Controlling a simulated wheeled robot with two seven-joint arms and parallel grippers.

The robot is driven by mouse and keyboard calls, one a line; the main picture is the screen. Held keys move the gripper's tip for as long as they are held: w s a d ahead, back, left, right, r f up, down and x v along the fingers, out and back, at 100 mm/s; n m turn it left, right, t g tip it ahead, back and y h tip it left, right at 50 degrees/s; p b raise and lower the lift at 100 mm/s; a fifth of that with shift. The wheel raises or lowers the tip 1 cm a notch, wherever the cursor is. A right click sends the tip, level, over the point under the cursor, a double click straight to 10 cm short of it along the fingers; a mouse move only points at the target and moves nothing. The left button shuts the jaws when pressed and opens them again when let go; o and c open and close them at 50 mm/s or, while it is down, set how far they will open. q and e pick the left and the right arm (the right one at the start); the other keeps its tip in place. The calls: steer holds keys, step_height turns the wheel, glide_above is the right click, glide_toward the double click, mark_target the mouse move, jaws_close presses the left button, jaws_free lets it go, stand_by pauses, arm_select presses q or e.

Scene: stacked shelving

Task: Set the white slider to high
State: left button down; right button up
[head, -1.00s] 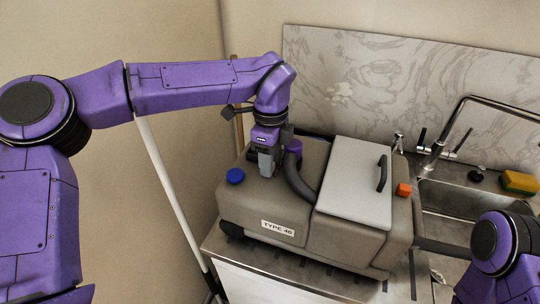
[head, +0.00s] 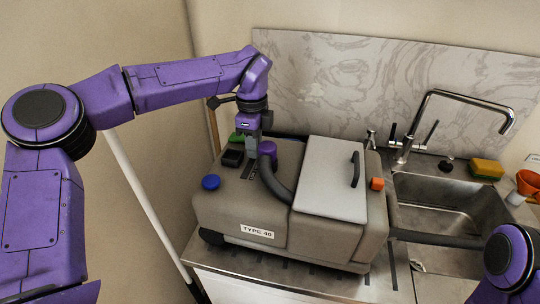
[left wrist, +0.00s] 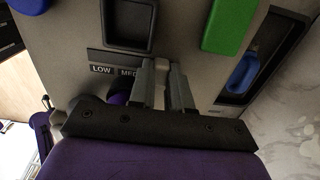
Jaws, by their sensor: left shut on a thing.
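A grey-brown machine (head: 215,217) labelled TYPE 40 stands on the counter. In the left wrist view its label strip (left wrist: 112,70) reads LOW and MED; the part further right is behind my fingers. My left gripper (head: 251,158) points down at the machine's top, beside the purple knob (head: 267,148). In the left wrist view the left gripper (left wrist: 161,80) is shut on the white slider (left wrist: 160,71), of which only a pale sliver shows between the fingers, right of MED. My right arm shows at the lower right of the head view, its gripper out of view.
A blue knob (head: 211,182), a black square part (head: 232,158) and a green part (head: 237,137) lie near the gripper. A grey hose (head: 272,184) curves close by it. A lid with a handle (head: 355,169), an orange block (head: 376,184) and a sink (head: 450,205) are to the right.

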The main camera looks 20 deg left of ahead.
arm_select(q)
steer(key=shift+w+r, duration=0.1)
steer(key=shift+w, duration=0.05)
steer(key=c, duration=1)
jaws_free()
steer(key=shift+w, duration=0.1)
steer(key=shift+c, duration=0.2)
step_height(320, 180, up, 10)
steer(key=b, duration=0.1)
steer(key=shift+r, duration=0.2)
steer(key=shift+a, duration=0.1)
